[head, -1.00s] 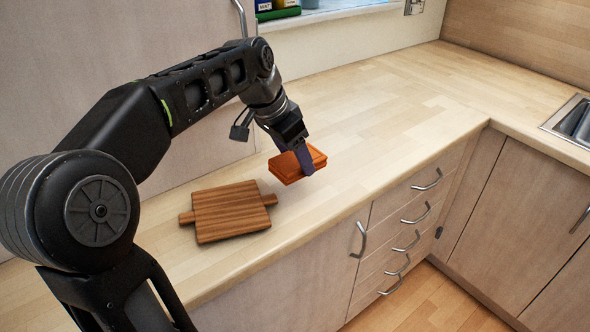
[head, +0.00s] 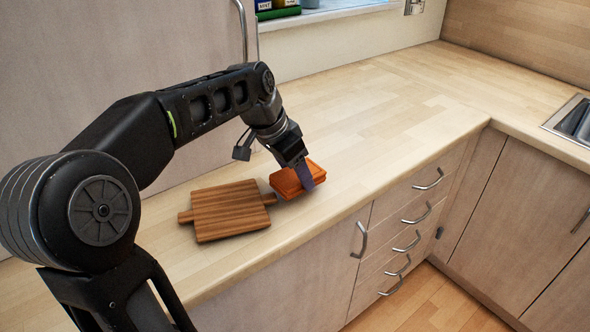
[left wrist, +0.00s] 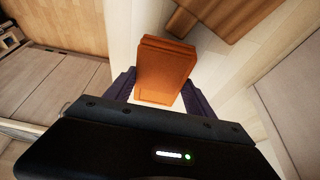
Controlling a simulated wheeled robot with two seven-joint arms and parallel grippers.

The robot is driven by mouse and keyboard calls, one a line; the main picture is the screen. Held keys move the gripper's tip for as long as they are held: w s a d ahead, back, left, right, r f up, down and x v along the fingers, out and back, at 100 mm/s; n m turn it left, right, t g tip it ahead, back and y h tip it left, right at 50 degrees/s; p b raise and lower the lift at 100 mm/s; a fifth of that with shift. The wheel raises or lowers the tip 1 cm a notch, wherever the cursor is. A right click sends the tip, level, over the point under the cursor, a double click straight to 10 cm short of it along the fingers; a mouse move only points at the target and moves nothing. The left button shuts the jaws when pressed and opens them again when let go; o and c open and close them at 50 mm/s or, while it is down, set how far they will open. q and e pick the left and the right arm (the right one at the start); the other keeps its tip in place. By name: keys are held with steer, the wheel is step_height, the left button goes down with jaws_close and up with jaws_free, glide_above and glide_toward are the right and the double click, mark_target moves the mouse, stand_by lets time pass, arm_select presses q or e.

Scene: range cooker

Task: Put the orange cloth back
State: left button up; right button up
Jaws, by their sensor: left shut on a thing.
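The orange cloth (head: 291,183) is a folded stack at the right end of the wooden board, low at the countertop. I cannot tell whether it touches the counter or the board's handle. My left gripper (head: 305,177) reaches down over it and is shut on it. In the left wrist view the cloth (left wrist: 165,68) stands between the two dark fingers of the left gripper (left wrist: 160,92). My right gripper is not in view.
A brown wooden board (head: 228,210) with two handles lies on the light wood countertop (head: 400,110). The counter is clear to the right and behind. Drawers (head: 405,240) are below its front edge. A sink (head: 572,120) is at the far right.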

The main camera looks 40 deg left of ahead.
arm_select(q)
steer(key=shift+f, duration=0.25)
steer(key=o, duration=1.4)
steer(key=shift+r+p, duration=0.4)
steer(key=shift+r, duration=0.15)
steer(key=v, duration=1.2)
steer(key=shift+r+p, duration=0.15)
steer(key=shift+p, duration=0.2)
